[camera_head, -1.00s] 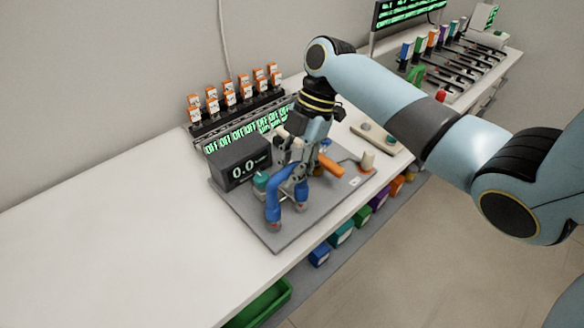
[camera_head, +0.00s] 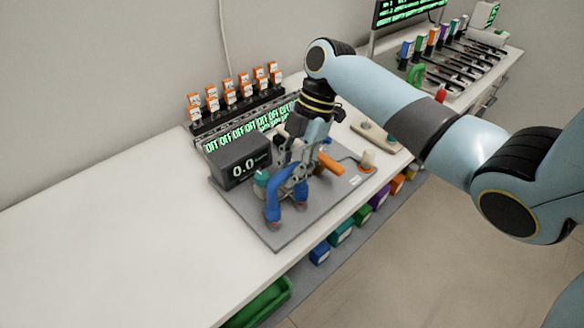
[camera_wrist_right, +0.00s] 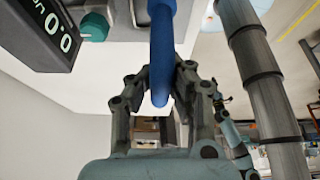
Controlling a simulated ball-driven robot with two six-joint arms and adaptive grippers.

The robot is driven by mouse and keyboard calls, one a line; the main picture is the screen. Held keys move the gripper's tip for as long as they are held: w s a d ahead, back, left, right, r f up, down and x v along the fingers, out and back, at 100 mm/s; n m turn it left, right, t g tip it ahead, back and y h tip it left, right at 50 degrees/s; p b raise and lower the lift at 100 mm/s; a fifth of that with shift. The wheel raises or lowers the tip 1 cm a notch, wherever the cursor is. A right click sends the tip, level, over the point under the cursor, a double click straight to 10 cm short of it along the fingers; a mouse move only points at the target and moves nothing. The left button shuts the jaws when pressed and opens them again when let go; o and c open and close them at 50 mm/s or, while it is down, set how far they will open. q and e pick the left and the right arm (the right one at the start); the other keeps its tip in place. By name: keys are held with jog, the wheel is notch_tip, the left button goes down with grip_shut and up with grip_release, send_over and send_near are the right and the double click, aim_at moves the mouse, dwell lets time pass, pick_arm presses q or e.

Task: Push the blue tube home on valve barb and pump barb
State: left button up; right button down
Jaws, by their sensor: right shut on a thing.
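The blue tube (camera_head: 272,205) is a bent arch on the grey base plate (camera_head: 279,239), beside the black display box reading 0.0. Its lower ends stand close to the plate at two reddish-brown fittings; I cannot tell how far the tube sits on either barb. My right gripper (camera_head: 288,179) is shut on the blue tube near the top of the arch, partly hiding it. In the right wrist view the tube (camera_wrist_right: 161,45) runs between the two fingers of the gripper (camera_wrist_right: 162,80). My left gripper is not in view.
The display box (camera_head: 238,168) and a teal knob (camera_head: 261,178) stand left of the gripper. An orange handle (camera_head: 331,165) lies right of it. Orange-capped vials (camera_head: 229,100) stand behind. The white bench (camera_head: 120,230) is clear at left.

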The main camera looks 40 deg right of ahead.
jog(key=shift+f+b, duration=0.5)
jog(key=shift+f, duration=0.4)
jog(key=shift+f, duration=0.35)
jog(key=c, duration=1.2)
grip_release()
jog(key=shift+o, duration=0.2)
jog(key=shift+r, duration=0.1)
jog(key=v, duration=1.2)
